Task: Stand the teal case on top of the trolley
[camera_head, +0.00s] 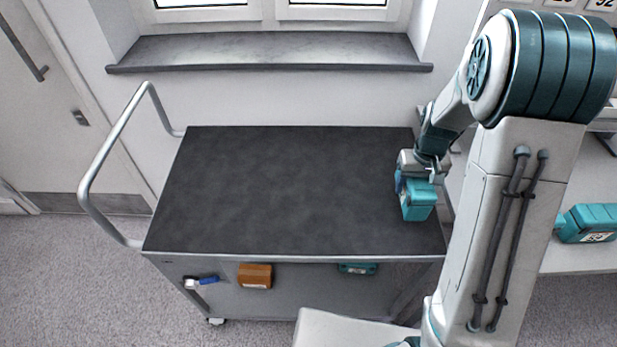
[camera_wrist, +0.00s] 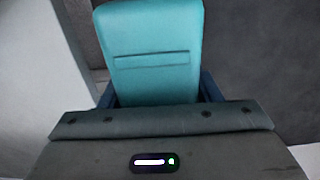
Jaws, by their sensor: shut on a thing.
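The teal case (camera_head: 418,206) is at the right end of the trolley in the head view, upright below my gripper (camera_head: 412,182). My gripper is shut on it, and the case also fills the upper middle of the wrist view (camera_wrist: 152,40) between the blue fingers. The trolley (camera_head: 290,190) has a dark flat top and a bent metal handle on its left. The case appears over the top's right edge region; I cannot tell whether its bottom touches the surface.
The rest of the trolley top is bare. A second teal case (camera_head: 588,223) lies on a pale shelf at the right. An orange-brown box (camera_head: 255,276) and a blue-handled item (camera_head: 208,280) show at the trolley's front. A window sill (camera_head: 270,52) runs behind.

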